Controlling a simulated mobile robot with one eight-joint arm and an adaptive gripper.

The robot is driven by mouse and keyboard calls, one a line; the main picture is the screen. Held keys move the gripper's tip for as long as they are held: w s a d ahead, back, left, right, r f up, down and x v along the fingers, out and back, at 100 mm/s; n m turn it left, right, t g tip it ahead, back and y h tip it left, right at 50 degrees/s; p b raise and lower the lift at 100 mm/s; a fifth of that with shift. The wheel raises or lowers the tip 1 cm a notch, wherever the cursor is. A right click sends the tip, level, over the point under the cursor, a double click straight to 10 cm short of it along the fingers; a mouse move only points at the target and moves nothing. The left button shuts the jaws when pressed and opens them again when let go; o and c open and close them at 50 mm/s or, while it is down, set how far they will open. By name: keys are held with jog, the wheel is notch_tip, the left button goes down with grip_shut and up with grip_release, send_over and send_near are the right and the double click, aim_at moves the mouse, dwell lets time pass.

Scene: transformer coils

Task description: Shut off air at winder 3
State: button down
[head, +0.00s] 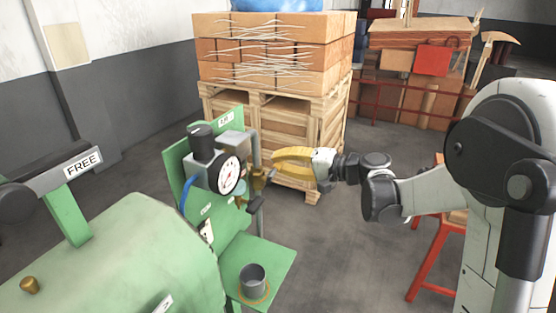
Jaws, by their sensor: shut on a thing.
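The green winder (125,255) stands at the left and front, with an upright green plate behind its air unit. The air unit has a round white gauge (229,174), a black cap (201,137) and a blue hose (187,192). A small brass-coloured valve part (261,183) shows at the unit's right side. My yellow gripper (274,168) reaches in from the right, its fingers at this brass part. It is shut on what looks like the valve handle. The fingers hide most of the handle, so I cannot tell its angle.
A grey cup (252,279) stands on a green shelf (274,264) below the unit. A dark bar with a FREE label (82,164) is at the left. A pallet stack (275,60) stands close behind my gripper. A red stand (429,255) is at the right.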

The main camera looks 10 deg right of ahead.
jog(key=shift+f+m+g+b, duration=0.3)
jog(key=shift+f+m+g, duration=0.1)
jog(key=shift+f+m, duration=0.75)
jog(key=shift+r+y, duration=0.15)
jog(key=shift+y, duration=0.15)
jog(key=c, duration=1.4)
grip_release()
jog(key=shift+d, duration=0.1)
jog(key=shift+o, duration=0.2)
jog(key=v, duration=1.2)
jog(key=shift+r, duration=0.1)
